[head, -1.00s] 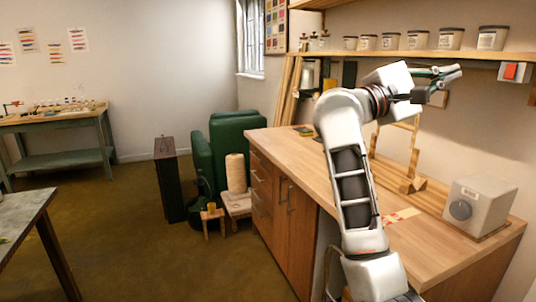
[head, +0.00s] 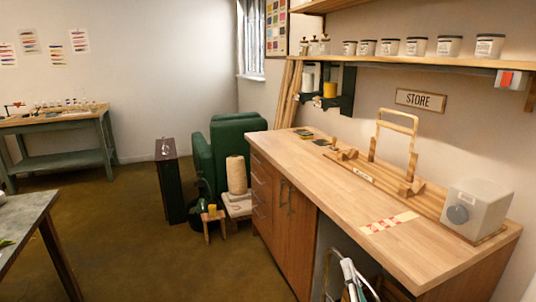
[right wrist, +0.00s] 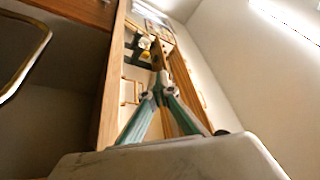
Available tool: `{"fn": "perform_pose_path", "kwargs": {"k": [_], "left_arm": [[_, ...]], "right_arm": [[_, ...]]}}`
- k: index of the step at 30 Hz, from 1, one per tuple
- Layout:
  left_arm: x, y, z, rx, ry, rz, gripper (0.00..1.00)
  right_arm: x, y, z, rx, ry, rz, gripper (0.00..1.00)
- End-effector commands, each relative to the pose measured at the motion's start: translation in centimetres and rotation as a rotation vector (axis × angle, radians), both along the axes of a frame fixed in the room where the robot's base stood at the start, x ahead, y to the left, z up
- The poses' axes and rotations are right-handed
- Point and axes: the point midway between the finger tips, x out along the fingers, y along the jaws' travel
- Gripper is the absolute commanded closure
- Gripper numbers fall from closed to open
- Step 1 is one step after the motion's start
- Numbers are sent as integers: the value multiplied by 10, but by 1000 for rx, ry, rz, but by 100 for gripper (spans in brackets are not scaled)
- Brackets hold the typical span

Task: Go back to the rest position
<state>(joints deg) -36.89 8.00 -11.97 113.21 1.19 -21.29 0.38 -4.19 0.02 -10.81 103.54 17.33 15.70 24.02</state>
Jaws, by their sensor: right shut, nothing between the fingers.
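My right gripper (head: 348,274) shows at the bottom of the head view, in front of the wooden counter (head: 345,185) and low beside its cabinet. Only part of it is in the picture. In the right wrist view, the teal fingers of the right gripper (right wrist: 161,82) meet at their tips, shut with nothing between them. My left gripper is not in view.
The counter bears a wooden rack with an upright frame (head: 398,122), a grey box with a knob (head: 480,208) and a red-and-white strip (head: 388,222). Several jars stand on the shelf (head: 400,63) above. A green armchair (head: 228,140) stands beyond. The floor at left is open.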

Motion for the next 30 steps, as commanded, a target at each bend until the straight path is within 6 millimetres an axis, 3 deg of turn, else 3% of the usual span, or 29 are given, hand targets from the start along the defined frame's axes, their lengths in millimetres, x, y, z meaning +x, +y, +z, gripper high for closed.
{"fn": "perform_pose_path", "kwargs": {"k": [1, 3, 9, 15, 18, 21, 30], "left_arm": [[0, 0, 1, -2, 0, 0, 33], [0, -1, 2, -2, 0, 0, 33], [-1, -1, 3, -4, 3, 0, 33], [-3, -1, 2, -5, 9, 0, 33], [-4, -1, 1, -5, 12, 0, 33], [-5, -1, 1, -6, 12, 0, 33], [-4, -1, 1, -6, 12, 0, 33]], "right_arm": [[-17, 5, -34, -108, 77, 4, 100], [-40, 10, -76, -260, 173, 14, 100], [-123, 15, -187, -675, 420, 89, 100], [-211, 7, -263, -1014, 599, 200, 100], [-241, 2, -283, -1119, 650, 244, 100], [-257, -2, -293, -1180, 676, 270, 100], [-262, -3, -296, -1194, 682, 276, 100]]}}
